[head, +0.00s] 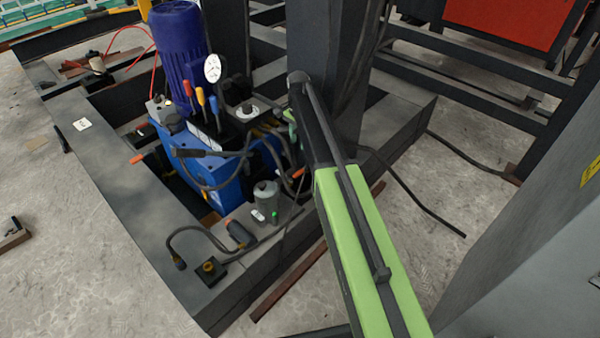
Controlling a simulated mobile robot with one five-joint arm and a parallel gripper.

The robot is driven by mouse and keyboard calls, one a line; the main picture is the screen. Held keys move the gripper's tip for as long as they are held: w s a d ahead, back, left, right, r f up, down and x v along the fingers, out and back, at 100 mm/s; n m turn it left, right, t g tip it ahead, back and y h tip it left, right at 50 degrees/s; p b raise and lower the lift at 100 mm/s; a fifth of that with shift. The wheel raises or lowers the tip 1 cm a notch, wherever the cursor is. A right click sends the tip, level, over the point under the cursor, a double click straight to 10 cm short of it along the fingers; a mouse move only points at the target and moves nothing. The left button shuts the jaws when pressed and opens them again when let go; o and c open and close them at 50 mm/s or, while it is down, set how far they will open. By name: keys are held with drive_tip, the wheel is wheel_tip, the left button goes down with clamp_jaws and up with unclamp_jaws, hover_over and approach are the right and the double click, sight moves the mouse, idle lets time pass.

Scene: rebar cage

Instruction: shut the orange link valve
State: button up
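Two small orange handles show in the head view. One orange handle (298,173) is low on the right side of the blue hydraulic unit, close to the left edge of my green arm. Another orange handle (137,158) sticks out at the unit's left side. I cannot tell which one is the link valve, nor whether it is open or shut. My gripper (292,132) is mostly hidden behind my own arm, near the unit's right side and above the first handle. Its fingers cannot be made out, and no contact can be seen.
The blue hydraulic unit (215,182) carries a blue motor (180,55), a gauge (212,68) and red, orange and blue levers (201,98). Dark hoses loop around it. A dark steel frame (130,215) surrounds it, and a thick post (325,50) stands behind my arm. Concrete floor lies left.

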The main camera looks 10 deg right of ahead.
sight(298, 172)
wheel_tip(298, 172, down, 16)
drive_tip(key=b, duration=1.4)
drive_tip(key=shift+r, duration=0.25)
drive_tip(key=shift+r, duration=0.1)
drive_tip(key=shift+c, duration=0.2)
clamp_jaws()
drive_tip(key=shift+w, duration=0.1)
